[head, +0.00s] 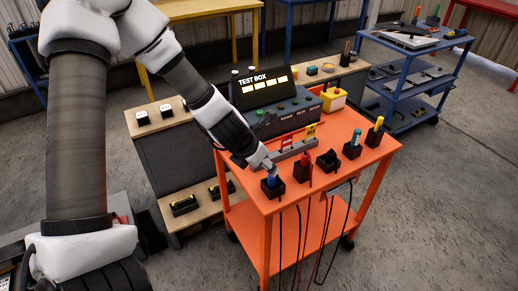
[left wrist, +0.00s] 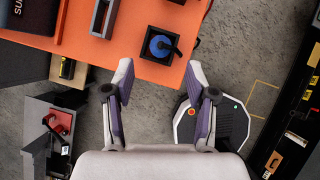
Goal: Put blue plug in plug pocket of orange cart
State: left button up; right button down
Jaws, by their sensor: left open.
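The blue plug (head: 271,181) sits in a black square pocket (head: 272,191) at the near left corner of the orange cart (head: 315,195). In the left wrist view the blue plug (left wrist: 160,46) shows from above inside the pocket (left wrist: 147,71), with a dark cable running off to the right. My left gripper (head: 269,167) is over the cart's near left corner, close to the plug. In the left wrist view its two fingers (left wrist: 159,75) are spread with nothing between them, and the plug lies just beyond the fingertips. My right gripper is not in view.
More black pockets hold a red plug (head: 304,169), a teal plug (head: 354,142) and a yellow plug (head: 377,125). A test box (head: 275,105) stands behind. A grey rack (head: 290,150) is on the cart. Cables hang off the front edge. A blue cart (head: 410,75) stands at the right.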

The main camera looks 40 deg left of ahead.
pick_arm(q)
jog(key=p+v, duration=0.2)
jog(key=v, duration=0.2)
jog(key=s+d+f+m+g+y, duration=0.1)
jog(key=s+f+m+g, duration=0.1)
jog(key=s+f+m, duration=0.5)
jog(key=s+d+f+m+g+y, duration=0.1)
jog(key=s+d+f+m, duration=0.15)
jog(key=f+m, duration=0.75)
jog(key=s+d+f+m+g, duration=0.1)
jog(key=s+d+f+m, duration=0.1)
jog(key=s+m, duration=0.2)
jog(key=s+d+f+m+g+h, duration=0.1)
jog(key=s+d+f+m, duration=0.1)
jog(key=m, duration=0.5)
jog(key=s+d+f+m+g, duration=0.1)
jog(key=s+d+f+m, duration=0.1)
jog(key=s+m, duration=0.4)
jog(key=shift+s+f, duration=0.35)
jog(key=shift+f, duration=0.5)
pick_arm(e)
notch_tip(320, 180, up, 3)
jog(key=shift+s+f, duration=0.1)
